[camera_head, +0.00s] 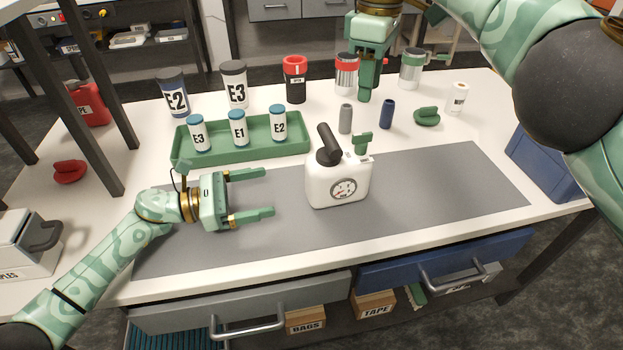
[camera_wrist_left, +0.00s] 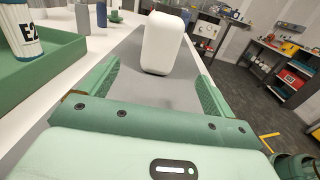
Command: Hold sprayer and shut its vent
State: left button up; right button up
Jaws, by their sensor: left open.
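The sprayer (camera_head: 322,190) is a white tank with a black handle (camera_head: 328,145), a round gauge (camera_head: 344,188) and a green vent lever (camera_head: 362,142) on top. It stands upright on the grey mat. My left gripper (camera_head: 270,192) is open and empty to the left of the sprayer, its fingers pointing at the tank with a gap between. In the left wrist view the white tank (camera_wrist_left: 163,45) shows beyond the spread fingers. My right gripper (camera_head: 368,92) points down behind the sprayer, above the back of the bench; whether its fingers are apart is unclear.
A green tray (camera_head: 240,154) with blue-capped bottles lies behind my left gripper. Jars line the back, with grey (camera_head: 345,119) and blue (camera_head: 387,114) cylinders before them. A blue bin (camera_head: 545,165) stands at right. The grey mat (camera_head: 440,195) is clear around the sprayer.

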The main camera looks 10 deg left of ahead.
aim_at(328, 179)
pick_arm(q)
jog(key=x, duration=1.5)
jog(key=c, duration=1.3)
